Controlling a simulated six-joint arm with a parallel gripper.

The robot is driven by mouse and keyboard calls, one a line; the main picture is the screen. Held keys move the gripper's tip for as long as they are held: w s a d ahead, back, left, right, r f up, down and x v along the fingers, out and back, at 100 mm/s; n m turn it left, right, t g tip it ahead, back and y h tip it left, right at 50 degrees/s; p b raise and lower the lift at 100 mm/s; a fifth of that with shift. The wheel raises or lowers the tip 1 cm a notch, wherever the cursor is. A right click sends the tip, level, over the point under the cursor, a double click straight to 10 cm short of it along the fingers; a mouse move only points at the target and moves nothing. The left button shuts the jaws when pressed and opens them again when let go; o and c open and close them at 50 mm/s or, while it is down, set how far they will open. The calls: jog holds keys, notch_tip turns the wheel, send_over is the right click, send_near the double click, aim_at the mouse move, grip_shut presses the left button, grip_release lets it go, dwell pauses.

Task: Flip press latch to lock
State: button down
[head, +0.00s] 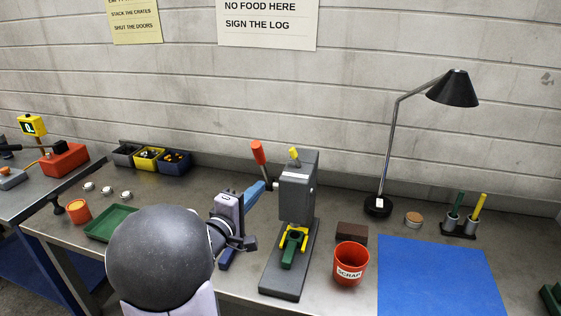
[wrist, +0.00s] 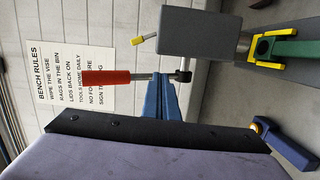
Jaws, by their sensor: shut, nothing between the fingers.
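The grey press (head: 297,190) stands on the bench, right of my gripper. Its small yellow-tipped latch (head: 294,154) sticks up from the top of the press head; it also shows in the wrist view (wrist: 138,41), leaning. The press lever has a red grip (head: 258,152), which also shows in the wrist view (wrist: 106,77). My gripper (head: 263,185) has blue fingers, shut and empty. In the wrist view the fingertips (wrist: 163,76) are by the lever's shaft, below the red grip. I cannot tell whether they touch it. The latch is apart from the fingers.
A yellow cradle (head: 303,236) with a green piece (head: 290,250) sits at the press base. A red scrap bin (head: 350,265), brown block (head: 352,233) and black lamp (head: 377,206) stand to the right. A blue mat (head: 440,275) lies clear. Small bins (head: 150,158) stand behind left.

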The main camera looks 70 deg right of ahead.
aim_at(296, 157)
jog(key=r+n, duration=0.1)
jog(key=s+r+n+g, duration=0.1)
jog(key=n, duration=0.1)
jog(key=r+n+h, duration=0.1)
jog(key=shift+s+a+g, duration=0.2)
jog(key=shift+s+g, duration=0.1)
jog(key=shift+n, duration=0.3)
jog(key=shift+d+r, duration=0.1)
jog(key=f+p+x, duration=0.1)
jog(key=p+x, duration=0.2)
jog(key=x, duration=0.6)
jog(key=shift+d+r, duration=0.4)
jog(key=shift+r, duration=0.1)
